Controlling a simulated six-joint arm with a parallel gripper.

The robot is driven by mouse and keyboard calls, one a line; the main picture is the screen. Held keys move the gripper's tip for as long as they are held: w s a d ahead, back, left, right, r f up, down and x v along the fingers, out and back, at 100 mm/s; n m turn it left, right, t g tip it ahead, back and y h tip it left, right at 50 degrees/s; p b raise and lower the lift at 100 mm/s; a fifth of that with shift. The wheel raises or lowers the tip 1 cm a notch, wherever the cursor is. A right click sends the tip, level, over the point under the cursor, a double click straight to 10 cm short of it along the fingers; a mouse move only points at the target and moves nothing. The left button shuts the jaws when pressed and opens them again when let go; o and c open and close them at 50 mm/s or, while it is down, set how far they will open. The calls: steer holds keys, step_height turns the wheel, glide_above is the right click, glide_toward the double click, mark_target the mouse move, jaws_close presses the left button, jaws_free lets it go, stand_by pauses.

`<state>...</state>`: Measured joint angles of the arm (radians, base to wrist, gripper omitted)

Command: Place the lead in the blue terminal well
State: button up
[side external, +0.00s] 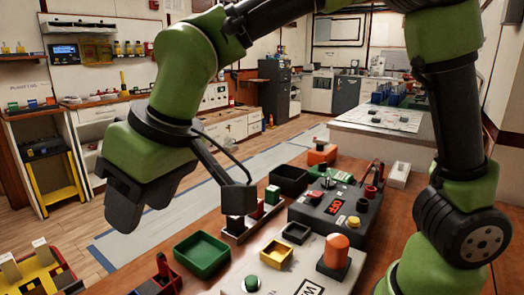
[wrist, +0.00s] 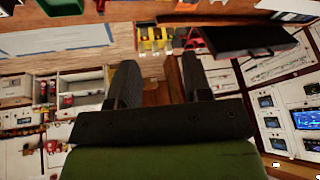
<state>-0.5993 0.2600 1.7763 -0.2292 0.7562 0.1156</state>
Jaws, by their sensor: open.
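My gripper (side external: 132,198) is raised at the left in the side view, over the front left of the bench and apart from the things on it. In the wrist view its two dark fingers (wrist: 157,72) stand apart with nothing between them, so it is open and empty. I cannot make out the lead for certain. A dark panel box (side external: 330,213) with a red display and a yellow button stands on the wooden bench, with red and dark posts (side external: 371,190) at its right end. I cannot pick out a blue terminal well; my arm hides part of the bench.
A green tray (side external: 201,254), a small yellow tray (side external: 276,254) and a black bin (side external: 289,180) stand on the bench. A pale box with an orange knob (side external: 335,252) is in front. A yellow and red rack (side external: 38,272) is at lower left.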

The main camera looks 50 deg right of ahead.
steer(key=s+d+r+m, duration=0.2)
steer(key=s+d, duration=0.1)
steer(key=d, duration=0.3)
steer(key=s+d+r+m+t, duration=0.1)
steer(key=s+d+r+m, duration=0.1)
steer(key=d, duration=0.4)
steer(key=shift+s+r, duration=0.5)
steer(key=shift+s, duration=0.5)
steer(key=shift+o, duration=0.2)
steer(key=s+d+f+m+t, duration=0.1)
steer(key=s+d+m, duration=0.2)
steer(key=s, duration=0.4)
steer(key=shift+s+d+t+h, duration=0.3)
steer(key=shift+d+t+h, duration=0.1)
steer(key=shift+d, duration=0.5)
steer(key=shift+o, duration=0.4)
steer(key=shift+s+d+f+m, duration=0.1)
steer(key=shift+s+f+m, duration=0.1)
steer(key=shift+s+m, duration=0.15)
